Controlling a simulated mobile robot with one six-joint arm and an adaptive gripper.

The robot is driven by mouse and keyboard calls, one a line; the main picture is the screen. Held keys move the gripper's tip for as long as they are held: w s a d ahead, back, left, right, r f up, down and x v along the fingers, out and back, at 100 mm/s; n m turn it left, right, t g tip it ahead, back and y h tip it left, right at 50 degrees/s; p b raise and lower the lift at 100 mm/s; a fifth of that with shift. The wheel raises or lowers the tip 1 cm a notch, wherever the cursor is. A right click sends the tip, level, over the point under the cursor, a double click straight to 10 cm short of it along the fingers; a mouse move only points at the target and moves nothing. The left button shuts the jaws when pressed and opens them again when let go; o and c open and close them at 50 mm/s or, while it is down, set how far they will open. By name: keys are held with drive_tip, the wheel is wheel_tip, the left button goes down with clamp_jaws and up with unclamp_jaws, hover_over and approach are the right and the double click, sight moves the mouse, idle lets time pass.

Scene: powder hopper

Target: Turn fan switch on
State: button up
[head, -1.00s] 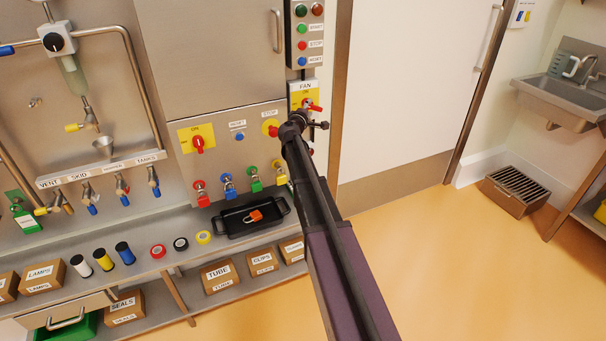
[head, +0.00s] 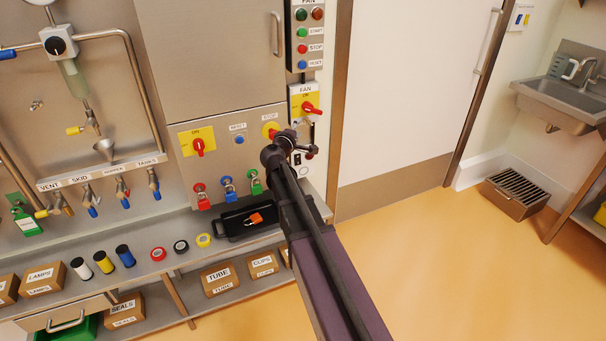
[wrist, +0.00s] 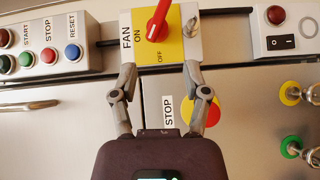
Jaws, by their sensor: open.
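The fan switch (head: 312,109) is a red handle on a yellow plate under a FAN label, at the right edge of the steel cabinet in the head view. The handle lies sideways, pointing right and slightly down, away from the ON mark at the top. In the wrist view the red handle (wrist: 160,18) is at the top, beyond the fingers, on its yellow plate (wrist: 172,54). My gripper (wrist: 159,72) is open and empty, its fingers apart in front of the plate's lower part. In the head view my gripper (head: 305,148) is just below the switch.
A red STOP button (wrist: 203,113) on yellow sits close by my right finger in the wrist view. The fan button box (head: 304,40) is above the switch. Another red switch (head: 198,146) and several padlocks are to the left. A black tray (head: 228,228) lies below.

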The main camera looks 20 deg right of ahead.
drive_tip(key=s+a+f+m+g+y+p, duration=0.2)
drive_tip(key=s+f+m+g+p, duration=0.1)
drive_tip(key=s, duration=0.5)
drive_tip(key=s+a+f+m+g+y+p, duration=0.2)
drive_tip(key=s+a+f+m+g+p, duration=0.1)
drive_tip(key=s, duration=0.5)
drive_tip(key=shift+m+g+y, duration=0.3)
drive_tip(key=shift+m+g, duration=0.5)
drive_tip(key=shift+g, duration=0.2)
drive_tip(key=shift+s+f, duration=0.1)
drive_tip(key=s+a+f+g+y, duration=0.2)
drive_tip(key=s+a+y, duration=0.1)
drive_tip(key=s+a, duration=0.3)
drive_tip(key=s+a+f+m+g+y, duration=0.1)
drive_tip(key=s+a+f+g+y, duration=0.1)
drive_tip(key=s+a, duration=0.5)
drive_tip(key=s+f+y, duration=0.1)
drive_tip(key=y, duration=0.1)
drive_tip(key=shift+s+g+y, duration=0.3)
drive_tip(key=shift+d, duration=0.15)
